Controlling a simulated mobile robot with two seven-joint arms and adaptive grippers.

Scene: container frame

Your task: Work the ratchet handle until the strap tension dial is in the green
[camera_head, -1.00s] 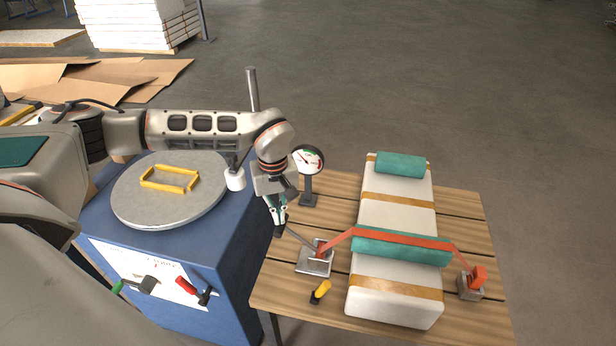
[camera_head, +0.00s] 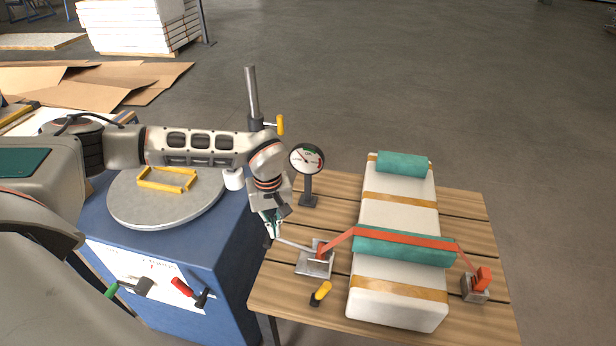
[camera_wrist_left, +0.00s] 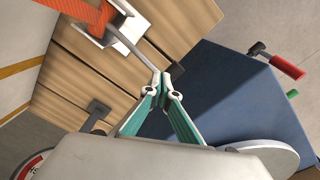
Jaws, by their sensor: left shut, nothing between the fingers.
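The ratchet (camera_head: 315,262) sits on a metal plate at the left of the slatted table. Its thin grey handle (camera_head: 296,246) slopes low towards the left; it also shows in the wrist view (camera_wrist_left: 130,46). My left gripper (camera_head: 270,238) is shut and empty, its fingertips (camera_wrist_left: 166,80) at the handle's free end. Whether they touch it I cannot tell. The round tension dial (camera_head: 307,158) stands on a post behind the ratchet; its face has a green arc at the top, but its needle is too small to read surely. The orange strap (camera_head: 400,238) runs from the ratchet over the white bale.
The white bale (camera_head: 395,295) fills the middle of the table. A strap anchor (camera_head: 475,288) is at right. A yellow-handled piece (camera_head: 321,293) stands in front of the ratchet. A blue cabinet (camera_head: 228,270) with a round grey plate (camera_head: 145,208) is at left.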

